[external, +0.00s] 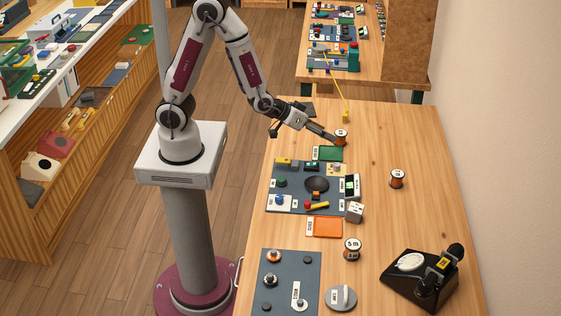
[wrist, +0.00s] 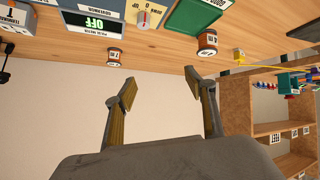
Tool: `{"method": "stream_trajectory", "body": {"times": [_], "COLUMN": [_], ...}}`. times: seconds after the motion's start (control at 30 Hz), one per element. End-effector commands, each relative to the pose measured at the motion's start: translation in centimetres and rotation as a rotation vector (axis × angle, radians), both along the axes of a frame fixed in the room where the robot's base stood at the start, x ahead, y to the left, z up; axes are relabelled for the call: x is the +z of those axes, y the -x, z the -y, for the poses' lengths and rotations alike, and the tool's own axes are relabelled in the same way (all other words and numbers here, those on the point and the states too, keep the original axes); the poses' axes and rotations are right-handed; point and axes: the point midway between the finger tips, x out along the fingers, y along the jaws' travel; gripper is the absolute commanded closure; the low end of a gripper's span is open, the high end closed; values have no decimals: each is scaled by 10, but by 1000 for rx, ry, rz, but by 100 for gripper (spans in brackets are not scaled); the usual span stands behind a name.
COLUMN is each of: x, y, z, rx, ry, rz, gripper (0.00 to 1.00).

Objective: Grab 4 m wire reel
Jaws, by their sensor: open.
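A copper-coloured wire reel with a pale labelled top (external: 341,137) stands on the table at the far side. It also shows in the wrist view (wrist: 207,42), where its label seems to read 4 m. My gripper (external: 322,132) is open and empty close beside this reel. In the wrist view the two fingers (wrist: 159,88) are apart, and the reel is beyond the right finger, not between them. A second reel (external: 397,178) stands further right on the table; it shows in the wrist view (wrist: 114,57). A third reel (external: 352,246), marked 5 m, stands nearer the front.
A green tray (external: 330,153) lies just in front of the far reel. A panel with knobs (external: 306,190), a white block (external: 355,211) and an orange tray (external: 325,227) are nearer. A black dial phone (external: 420,280) stands front right. Bare table lies around the second reel.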

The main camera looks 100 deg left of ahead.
Motion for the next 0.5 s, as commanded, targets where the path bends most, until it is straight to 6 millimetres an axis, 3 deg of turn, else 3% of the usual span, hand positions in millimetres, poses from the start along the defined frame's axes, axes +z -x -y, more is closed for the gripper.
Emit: {"method": "stream_trajectory", "body": {"times": [0.5], "x": [-52], "y": [7], "z": [-59], "rx": [171], "ry": [-196], "rz": [71], "gripper": [45]}}
